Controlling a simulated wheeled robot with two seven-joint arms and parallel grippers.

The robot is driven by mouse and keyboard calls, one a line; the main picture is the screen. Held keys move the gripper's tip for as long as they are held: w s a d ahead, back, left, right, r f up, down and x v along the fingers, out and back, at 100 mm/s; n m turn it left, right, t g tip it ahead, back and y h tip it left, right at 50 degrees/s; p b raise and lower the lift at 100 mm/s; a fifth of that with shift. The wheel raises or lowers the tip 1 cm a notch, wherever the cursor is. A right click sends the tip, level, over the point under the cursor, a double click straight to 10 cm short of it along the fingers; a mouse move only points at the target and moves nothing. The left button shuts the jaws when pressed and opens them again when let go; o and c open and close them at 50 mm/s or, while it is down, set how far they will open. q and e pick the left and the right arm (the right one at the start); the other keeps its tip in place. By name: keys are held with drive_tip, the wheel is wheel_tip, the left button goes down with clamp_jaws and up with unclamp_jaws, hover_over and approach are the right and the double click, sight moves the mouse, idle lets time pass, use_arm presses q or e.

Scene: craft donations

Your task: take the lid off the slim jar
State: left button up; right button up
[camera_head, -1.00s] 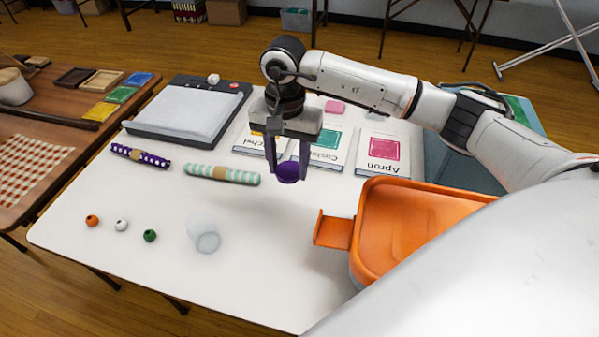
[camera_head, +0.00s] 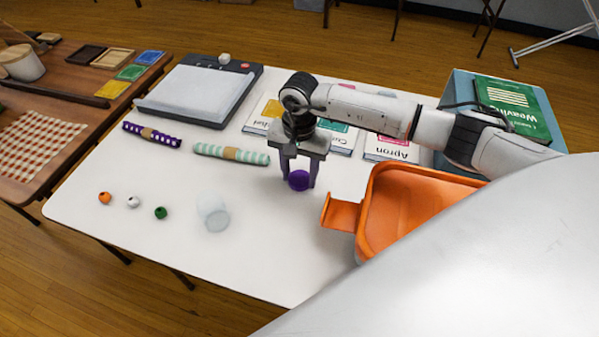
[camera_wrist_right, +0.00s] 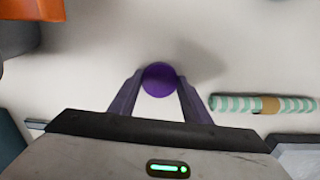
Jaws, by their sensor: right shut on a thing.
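The slim jar (camera_head: 213,214) is a small translucent, whitish cylinder standing on the white table, with no lid on it. My right gripper (camera_head: 299,181) is shut on the round purple lid (camera_head: 299,180), to the right of the jar and apart from it. The wrist view also shows the lid (camera_wrist_right: 159,79) between my right gripper's fingertips (camera_wrist_right: 160,84), over the table. I cannot tell how far it is above the surface. My left gripper is not in view.
An orange tray (camera_head: 340,212) lies right of the gripper. Orange, white and green beads (camera_head: 161,212) lie left of the jar. Rolled fabrics (camera_head: 231,153), pattern packets (camera_head: 391,149) and a scale (camera_head: 200,92) stand behind. The table's front middle is clear.

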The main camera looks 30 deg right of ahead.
sight(299, 179)
drive_tip(key=shift+f, duration=0.15)
drive_tip(key=o, duration=1.1)
drive_tip(key=shift+o, duration=0.2)
wheel_tip(299, 179, up, 12)
drive_tip(key=b, duration=0.1)
drive_tip(key=shift+r, duration=0.2)
